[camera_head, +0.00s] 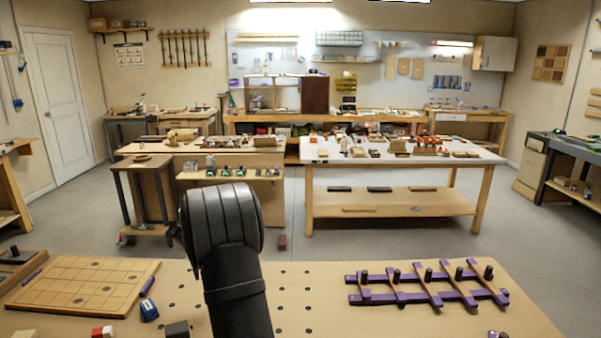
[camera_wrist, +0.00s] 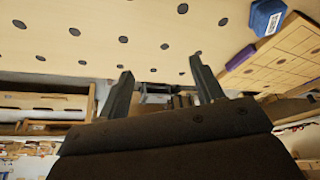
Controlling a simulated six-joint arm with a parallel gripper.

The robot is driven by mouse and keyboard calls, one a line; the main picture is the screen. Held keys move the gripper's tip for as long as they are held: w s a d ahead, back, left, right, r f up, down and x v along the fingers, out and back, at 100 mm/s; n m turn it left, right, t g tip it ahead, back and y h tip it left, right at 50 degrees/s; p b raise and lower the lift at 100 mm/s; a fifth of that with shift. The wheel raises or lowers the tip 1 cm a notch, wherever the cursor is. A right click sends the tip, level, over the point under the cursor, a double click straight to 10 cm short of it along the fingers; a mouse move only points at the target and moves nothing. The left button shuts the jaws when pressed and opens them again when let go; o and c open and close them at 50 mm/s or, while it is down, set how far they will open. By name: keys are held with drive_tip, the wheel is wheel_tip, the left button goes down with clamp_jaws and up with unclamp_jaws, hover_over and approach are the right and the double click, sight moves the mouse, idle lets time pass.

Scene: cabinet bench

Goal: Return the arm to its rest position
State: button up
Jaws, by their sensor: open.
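My gripper (camera_wrist: 160,80) shows in the wrist view with its two dark fingers spread apart and nothing between them. The bench top (camera_wrist: 100,35) with its rows of round holes fills the upper part of that view, which appears upside down. In the head view my dark arm rises from the near bench (camera_head: 300,290) at the middle. My gripper cannot be made out there; the arm hides it.
On the near bench, a wooden grid board (camera_head: 85,285) lies left, with a blue block (camera_head: 149,310) beside it. A purple-railed wooden frame (camera_head: 425,285) with black knobs lies right. Bare holed surface lies between. A white-topped table (camera_head: 400,153) stands beyond the bench.

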drive_tip(key=w+d+m+h, duration=0.1)
drive_tip(key=d+m+h, duration=0.65)
drive_tip(key=d, duration=3.25)
drive_tip(key=s+d+m+y, duration=0.1)
drive_tip(key=s+d+m, duration=0.1)
drive_tip(key=d+m, duration=0.2)
drive_tip(key=s+d+m+y, duration=0.1)
drive_tip(key=d+m, duration=0.3)
drive_tip(key=d, duration=0.5)
drive_tip(key=shift+s+f, duration=0.2)
drive_tip(key=shift+s, duration=0.7)
drive_tip(key=w+a+n+y, duration=0.1)
drive_tip(key=w+a+n, duration=0.2)
drive_tip(key=a, duration=0.7)
drive_tip(key=w+a+n+y, duration=0.1)
drive_tip(key=w+a+n, duration=0.2)
drive_tip(key=a, duration=0.6)
drive_tip(key=shift+w+a+t, duration=0.3)
drive_tip(key=shift+a+t, duration=0.05)
drive_tip(key=shift+t, duration=0.05)
